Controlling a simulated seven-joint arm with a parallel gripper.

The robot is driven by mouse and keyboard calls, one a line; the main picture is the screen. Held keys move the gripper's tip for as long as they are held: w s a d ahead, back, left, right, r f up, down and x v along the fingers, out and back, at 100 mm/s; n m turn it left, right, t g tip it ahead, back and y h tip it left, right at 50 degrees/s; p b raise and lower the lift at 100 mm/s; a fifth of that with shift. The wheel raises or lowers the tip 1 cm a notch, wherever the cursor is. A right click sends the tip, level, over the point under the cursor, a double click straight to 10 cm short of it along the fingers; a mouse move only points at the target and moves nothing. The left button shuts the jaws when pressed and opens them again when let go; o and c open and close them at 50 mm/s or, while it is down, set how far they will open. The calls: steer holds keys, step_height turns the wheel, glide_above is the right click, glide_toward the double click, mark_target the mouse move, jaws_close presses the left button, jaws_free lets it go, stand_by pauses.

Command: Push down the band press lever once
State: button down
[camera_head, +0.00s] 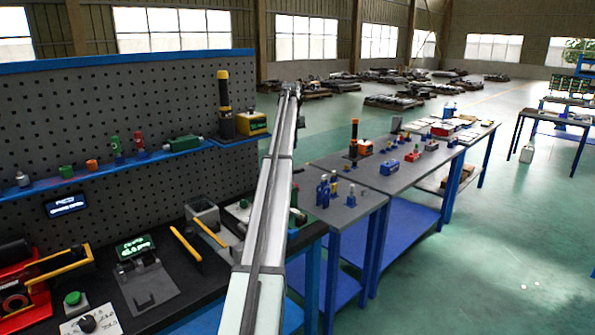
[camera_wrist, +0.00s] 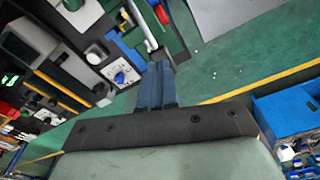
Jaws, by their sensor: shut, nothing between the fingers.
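On the bench at the left of the head view, a red machine (camera_head: 22,295) carries a yellow bar handle (camera_head: 52,264). Two more yellow bars show further right, a near one (camera_head: 186,243) and one on a grey box device (camera_head: 210,233). No label shows which of these is the band press lever. In the wrist view two yellow bars (camera_wrist: 58,91) lie at the left, apart from my gripper. My gripper (camera_wrist: 157,70) shows there with its dark blue fingers together and empty. In the head view my arm crosses the middle, and the fingers cannot be made out.
A green-lit display device (camera_head: 135,247), a green button (camera_head: 73,298) and a dial panel (camera_head: 88,323) share the bench. A pegboard (camera_head: 120,110) with a loaded shelf stands behind. Tables (camera_head: 385,178) with small parts stand at right.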

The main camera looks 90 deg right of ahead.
steer(key=shift+w+d+r, duration=0.1)
steer(key=shift+r, duration=0.95)
steer(key=shift+d+r, duration=0.1)
steer(key=shift+r, duration=0.9)
